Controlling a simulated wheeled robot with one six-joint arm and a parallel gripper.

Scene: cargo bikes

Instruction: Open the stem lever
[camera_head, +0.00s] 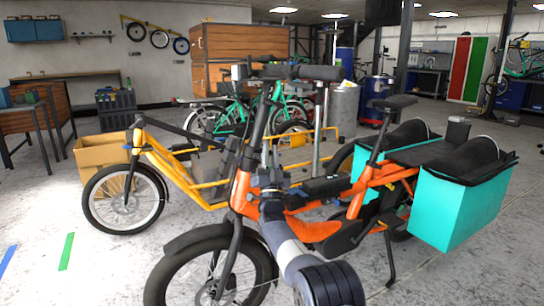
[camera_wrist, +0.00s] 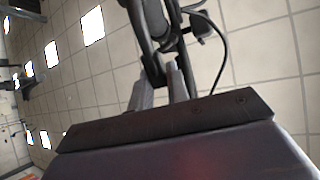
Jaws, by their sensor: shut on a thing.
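The orange cargo bike (camera_head: 318,228) stands in front of me, with its dark stem (camera_head: 258,125) rising to the handlebar (camera_head: 300,72). My gripper (camera_head: 268,160) reaches up to this stem from below. In the wrist view its two grey fingers (camera_wrist: 160,88) are closed around the lower end of a narrow dark part (camera_wrist: 154,65), which looks like the stem lever. A dark stem or handlebar part (camera_wrist: 160,20) rises beside it, with a cable curving to the right. The lever's exact outline is hard to make out in the head view.
A yellow cargo bike (camera_head: 180,172) stands close behind on the left. Teal panniers (camera_head: 462,205) hang at the orange bike's rear. A wooden cabinet (camera_head: 225,60) and a grey bin (camera_head: 344,105) stand farther back. The floor at the front left is clear.

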